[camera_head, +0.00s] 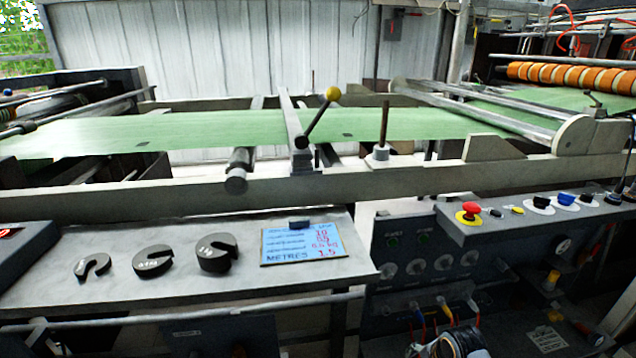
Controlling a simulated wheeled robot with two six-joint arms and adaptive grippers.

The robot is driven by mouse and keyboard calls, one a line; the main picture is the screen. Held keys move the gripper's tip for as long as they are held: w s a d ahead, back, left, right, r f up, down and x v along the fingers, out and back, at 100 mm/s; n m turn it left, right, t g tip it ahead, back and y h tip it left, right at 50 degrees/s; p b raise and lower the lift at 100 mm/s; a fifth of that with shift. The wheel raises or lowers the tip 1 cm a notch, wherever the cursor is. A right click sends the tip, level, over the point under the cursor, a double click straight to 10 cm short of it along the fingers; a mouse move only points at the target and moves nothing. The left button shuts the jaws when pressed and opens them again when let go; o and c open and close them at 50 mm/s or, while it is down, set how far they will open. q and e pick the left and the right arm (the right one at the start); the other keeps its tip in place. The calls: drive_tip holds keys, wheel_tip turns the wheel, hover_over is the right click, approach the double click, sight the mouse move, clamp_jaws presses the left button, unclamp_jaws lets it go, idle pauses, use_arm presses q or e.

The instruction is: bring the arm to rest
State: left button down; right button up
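Neither of my grippers can be made out in the head view. A lever with a yellow ball knob (332,93) leans up and to the right from a bracket on the cross bar (294,125). A thin dark upright post (384,124) stands on a pale round base to its right. Three dark slotted weights lie apart on the grey shelf (190,290): a small one (92,266), a middle one (152,261) and a larger one (217,252). A blue card (303,243) with red and dark writing lies to their right, a small black block at its top edge.
Green sheet (190,130) runs across the machine behind the pale front rail (130,203). A control ledge with a red mushroom button (468,211) is at right, above a dark panel (430,265) with coloured cables. Orange rollers (570,77) are at the back right.

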drive_tip(key=s+a+f+n+t, duration=0.1)
drive_tip(key=s+a+f+n, duration=0.1)
drive_tip(key=s+a+n, duration=0.45)
drive_tip(key=s+a+f+n, duration=0.2)
drive_tip(key=s+a+n, duration=0.1)
drive_tip(key=s+n, duration=0.6)
use_arm(q)
drive_tip(key=s+a+g+y+p, duration=0.1)
drive_tip(key=s+a+p, duration=0.3)
drive_tip(key=s+p, duration=0.5)
drive_tip(key=s+a+g+y+p, duration=0.1)
drive_tip(key=s+p, duration=0.8)
drive_tip(key=p, duration=1.4)
drive_tip(key=a+f+g, duration=0.1)
drive_tip(key=a, duration=0.1)
drive_tip(key=shift+s+a, duration=0.3)
drive_tip(key=shift+a, duration=0.1)
use_arm(e)
drive_tip(key=s+d+g, duration=0.1)
drive_tip(key=s+d, duration=0.1)
drive_tip(key=s, duration=0.4)
drive_tip(key=s+d+g, duration=0.1)
drive_tip(key=s+d, duration=0.2)
drive_tip(key=s, duration=0.3)
drive_tip(key=s+d+f+m+h, duration=0.1)
drive_tip(key=s+d, duration=0.2)
drive_tip(key=s, duration=0.4)
drive_tip(key=shift+g, duration=0.4)
drive_tip(key=shift+s, duration=0.1)
